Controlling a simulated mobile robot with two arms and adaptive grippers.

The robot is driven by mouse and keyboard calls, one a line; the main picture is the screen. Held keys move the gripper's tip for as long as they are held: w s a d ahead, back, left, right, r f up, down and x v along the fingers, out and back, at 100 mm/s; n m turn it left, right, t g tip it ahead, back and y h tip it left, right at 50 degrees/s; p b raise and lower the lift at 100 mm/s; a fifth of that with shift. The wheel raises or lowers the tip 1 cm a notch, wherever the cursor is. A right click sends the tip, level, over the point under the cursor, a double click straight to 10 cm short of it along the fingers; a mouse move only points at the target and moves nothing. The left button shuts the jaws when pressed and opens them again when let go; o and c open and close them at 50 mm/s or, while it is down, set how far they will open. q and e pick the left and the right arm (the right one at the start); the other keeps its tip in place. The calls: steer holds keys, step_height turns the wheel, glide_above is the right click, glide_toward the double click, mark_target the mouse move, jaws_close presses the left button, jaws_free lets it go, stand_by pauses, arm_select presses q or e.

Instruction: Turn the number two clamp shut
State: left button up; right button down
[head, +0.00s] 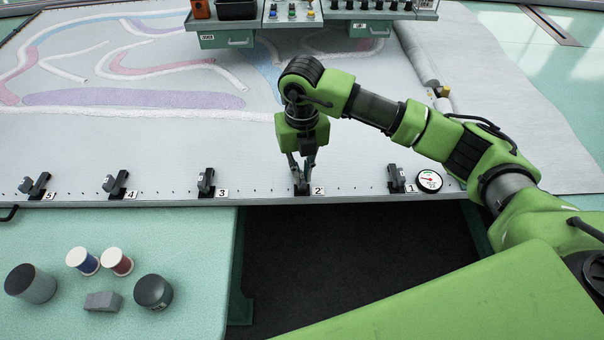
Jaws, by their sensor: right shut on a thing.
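The number two clamp (302,190) is a small black clamp on the front edge of the cloth frame, beside a white label marked 2 (318,191). My right gripper (302,178) comes down on it from above and is shut on it. The fingers and the gripper body hide most of the clamp, so I cannot tell which way its lever points. Clamps 1 (396,178), 3 (206,182), 4 (117,184) and 5 (36,185) sit along the same edge, their levers standing up. My left gripper is not in view.
A round dial (429,181) sits right of clamp 1. A green side table (200,240) at the lower left holds spools (117,261), a grey block (103,301) and dark round containers (153,291). A control console (290,12) stands over the cloth at the back.

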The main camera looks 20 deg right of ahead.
mark_target(302, 176)
steer(key=shift+m+b, duration=0.3)
steer(key=shift+m, duration=0.9)
steer(key=shift+w+r, duration=0.1)
steer(key=c, duration=2.1)
jaws_free()
steer(key=shift+c, duration=0.2)
step_height(302, 176, up, 12)
